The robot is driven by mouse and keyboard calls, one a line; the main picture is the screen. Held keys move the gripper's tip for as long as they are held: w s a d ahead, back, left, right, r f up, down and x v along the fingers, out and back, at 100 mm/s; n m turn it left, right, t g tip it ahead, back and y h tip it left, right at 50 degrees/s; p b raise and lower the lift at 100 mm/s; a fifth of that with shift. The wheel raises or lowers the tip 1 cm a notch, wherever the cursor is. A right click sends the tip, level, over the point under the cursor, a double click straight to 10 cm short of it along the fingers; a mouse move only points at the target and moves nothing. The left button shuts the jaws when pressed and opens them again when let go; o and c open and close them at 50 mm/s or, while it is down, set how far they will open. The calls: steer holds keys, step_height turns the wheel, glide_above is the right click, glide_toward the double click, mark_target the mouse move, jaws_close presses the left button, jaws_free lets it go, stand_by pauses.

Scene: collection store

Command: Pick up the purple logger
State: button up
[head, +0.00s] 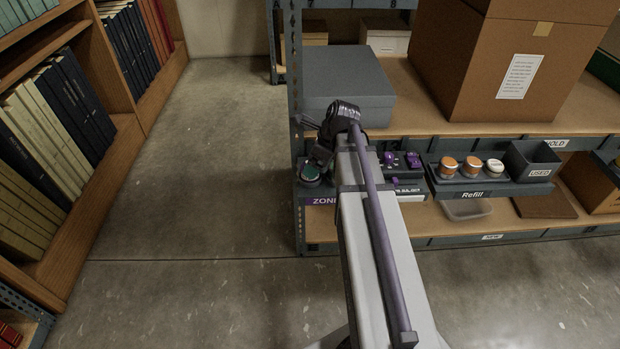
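Two small purple devices sit in a dark tray on the front of the shelf, just right of my arm in the head view: one purple logger (389,159) at left and another purple logger (413,160) at right. I cannot tell which one the task means. My arm hides part of the tray's left side. My gripper (306,121) is at the far end of the arm, up and left of the loggers and apart from them, beside the shelf's corner post. It is small and dark, and its finger opening is not clear.
A green-topped round item (310,173) sits at the shelf corner below my gripper. A grey box (348,82) and a large cardboard box (515,60) stand on the shelf. Right of the loggers are a Refill tray (471,183) with round containers and a USED bin (533,160). The left aisle is clear.

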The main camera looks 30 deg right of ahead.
steer(key=b+x, duration=0.2)
steer(key=x, duration=0.2)
steer(key=shift+s, duration=0.15)
steer(key=shift+r, duration=0.25)
steer(key=c, duration=1.1)
steer(key=shift+o, duration=0.2)
